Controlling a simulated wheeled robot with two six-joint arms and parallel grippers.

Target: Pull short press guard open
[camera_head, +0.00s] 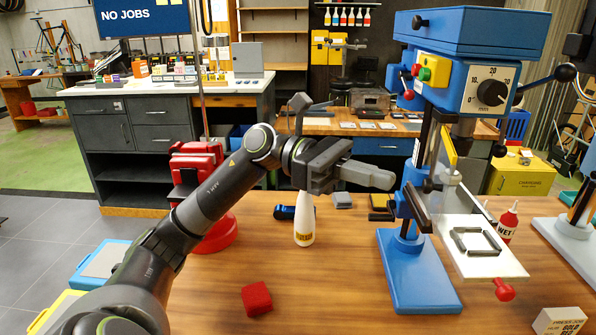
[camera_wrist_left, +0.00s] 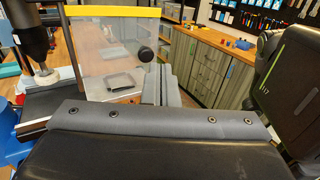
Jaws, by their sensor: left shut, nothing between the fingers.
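The blue press (camera_head: 440,35) stands on the right of the wooden table. Its guard (camera_head: 447,150) is a clear panel with a yellow edge, seen nearly edge-on below the press head. In the left wrist view the guard (camera_wrist_left: 112,62) shows broadside, with a yellow top bar and a black knob (camera_wrist_left: 146,54) at its right edge. My left gripper (camera_head: 388,180) is shut and empty, left of the press column and pointing at it. It appears apart from the guard, though the exact gap is hard to judge. My right gripper is out of view.
A white press table (camera_head: 475,262) carries a dark square frame (camera_head: 478,241). The table between cube and press base is clear.

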